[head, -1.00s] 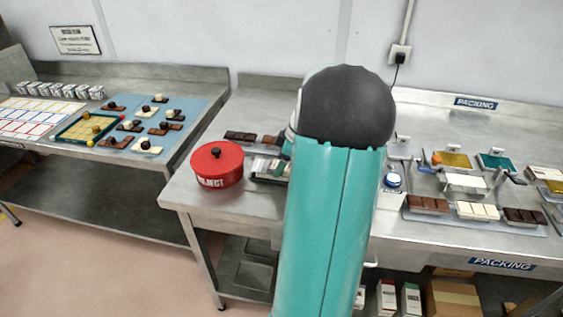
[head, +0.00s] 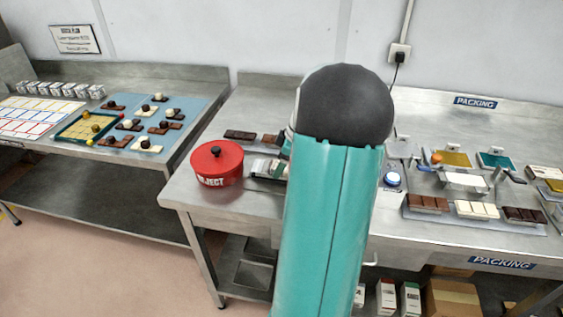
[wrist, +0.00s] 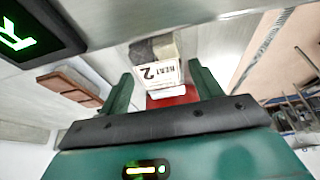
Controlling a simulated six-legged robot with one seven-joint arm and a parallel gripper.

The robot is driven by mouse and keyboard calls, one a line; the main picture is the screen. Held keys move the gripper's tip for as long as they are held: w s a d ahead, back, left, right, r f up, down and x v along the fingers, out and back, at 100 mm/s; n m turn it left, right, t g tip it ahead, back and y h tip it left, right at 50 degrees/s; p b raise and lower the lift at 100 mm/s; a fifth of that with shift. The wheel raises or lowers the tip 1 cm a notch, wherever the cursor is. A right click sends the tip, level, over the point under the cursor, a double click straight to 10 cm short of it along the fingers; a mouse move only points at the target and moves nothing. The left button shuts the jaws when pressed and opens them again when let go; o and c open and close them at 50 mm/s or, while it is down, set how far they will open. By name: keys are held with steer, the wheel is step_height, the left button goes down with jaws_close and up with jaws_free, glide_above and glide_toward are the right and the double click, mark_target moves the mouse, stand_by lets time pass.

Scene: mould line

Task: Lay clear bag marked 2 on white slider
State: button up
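In the wrist view a white label marked 2 (wrist: 155,73) shows ahead, with dark and tan pieces just behind it; it looks like the marked bag, though the clear film is hard to make out. My gripper (wrist: 162,86) is open, one finger on each side of the label with gaps visible. In the head view my arm hides most of my gripper, and a small tray (head: 256,177) with white and dark contents shows beside the red pot. A white plate that looks like the white slider (head: 465,183) lies on the right bench, empty.
The red pot marked REJECT (head: 217,165) stands just left of the tray and also shows beyond the label in the wrist view (wrist: 175,98). Chocolate bars (head: 427,203) line the right bench front. Yellow (head: 455,160) and teal (head: 497,160) plates sit behind the white one.

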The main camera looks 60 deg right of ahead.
steer(key=shift+o, duration=1.1)
steer(key=v, duration=1.3)
steer(key=shift+s+r, duration=0.2)
steer(key=shift+r, duration=0.15)
steer(key=w+a+r+m+h, duration=0.15)
steer(key=w+a, duration=0.25)
steer(key=a, duration=0.7)
steer(key=w+a+r, duration=0.2)
steer(key=w+a, duration=0.1)
steer(key=a, duration=0.8)
steer(key=s+a+f+m, duration=0.1)
steer(key=s+a, duration=0.2)
steer(key=a, duration=0.8)
steer(key=s+a+f+m+t, duration=0.1)
steer(key=s+a, duration=0.3)
steer(key=a, duration=0.7)
steer(key=shift+s+a+f+m+t, duration=0.2)
steer(key=shift+s+f+m+t, duration=0.15)
steer(key=shift+f+m, duration=0.2)
